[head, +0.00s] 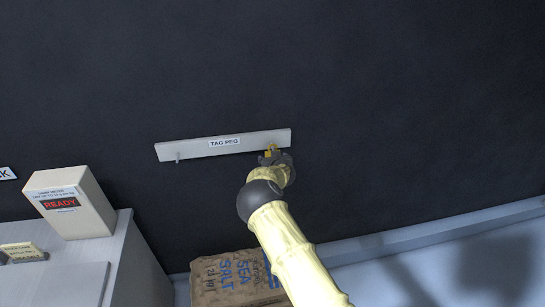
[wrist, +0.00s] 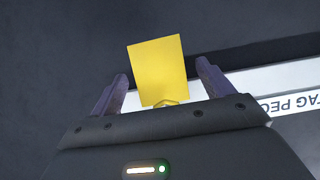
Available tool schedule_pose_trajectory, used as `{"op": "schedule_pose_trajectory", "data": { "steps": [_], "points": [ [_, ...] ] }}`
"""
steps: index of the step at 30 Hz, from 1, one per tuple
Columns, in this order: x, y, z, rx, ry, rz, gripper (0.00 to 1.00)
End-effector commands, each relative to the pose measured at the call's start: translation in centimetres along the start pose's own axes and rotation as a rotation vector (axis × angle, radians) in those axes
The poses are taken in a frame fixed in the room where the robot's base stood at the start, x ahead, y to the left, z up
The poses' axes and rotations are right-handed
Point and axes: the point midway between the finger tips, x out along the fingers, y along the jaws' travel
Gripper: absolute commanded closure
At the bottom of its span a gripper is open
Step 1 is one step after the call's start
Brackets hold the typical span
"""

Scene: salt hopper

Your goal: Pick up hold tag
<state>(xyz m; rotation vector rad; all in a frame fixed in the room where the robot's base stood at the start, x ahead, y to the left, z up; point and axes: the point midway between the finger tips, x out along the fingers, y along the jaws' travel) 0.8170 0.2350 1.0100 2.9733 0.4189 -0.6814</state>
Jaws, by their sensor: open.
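The hold tag is a flat yellow plate. In the wrist view the tag (wrist: 158,70) stands between the two fingers of my gripper (wrist: 158,88), with a gap on each side. In the head view only a small bit of the tag (head: 269,153) shows beside my gripper (head: 272,157), at the right end of the white tag peg board (head: 190,149). My gripper is open. The tag's lower end is hidden behind the gripper body in the wrist view, and I cannot tell how it hangs on the board.
A bare peg (head: 178,157) sticks out at the board's left end. A meter box (head: 75,205) with a READY display stands on a grey cabinet (head: 140,265) at the lower left. A sea salt sack (head: 225,280) lies below my arm. The dark wall around the board is clear.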

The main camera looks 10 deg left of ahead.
Motion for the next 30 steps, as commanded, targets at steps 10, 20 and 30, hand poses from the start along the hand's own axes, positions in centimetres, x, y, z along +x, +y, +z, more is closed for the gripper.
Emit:
{"op": "schedule_pose_trajectory", "data": {
  "steps": [10, 20, 30],
  "points": [
    [-0.02, 0.00, -0.02, 0.000, 0.000, 0.000, 0.63],
    [-0.02, 0.01, -0.03, 0.000, 0.000, 0.000, 0.79],
    [-0.16, -0.53, -0.03, 0.004, 0.002, 0.003, 0.79]
  ]
}}
